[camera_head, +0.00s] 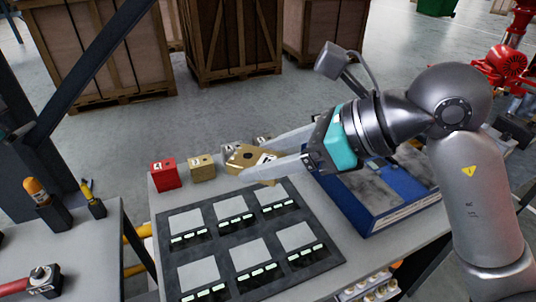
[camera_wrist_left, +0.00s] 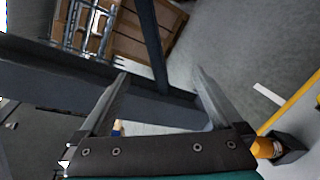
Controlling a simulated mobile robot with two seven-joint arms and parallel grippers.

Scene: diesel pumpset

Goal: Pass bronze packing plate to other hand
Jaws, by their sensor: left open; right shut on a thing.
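The bronze packing plate (camera_head: 240,154) is a gold-brown piece with a dark hole and a pale label. My right gripper (camera_head: 255,163) is shut on it, with its long fingers pointing left in the head view. It is over the back of the grey table, behind the dark tray; its exact height cannot be told. My left gripper (camera_wrist_left: 162,75) shows only in the left wrist view. Its two fingers are wide apart with nothing between them, and it is out of the head view.
A red block (camera_head: 164,176) and a tan block (camera_head: 202,168) stand left of the plate. A dark tray (camera_head: 163,238) with several pale squares lies in front. A blue box (camera_head: 374,221) is at right. Wooden crates (camera_head: 235,40) stand behind on the floor.

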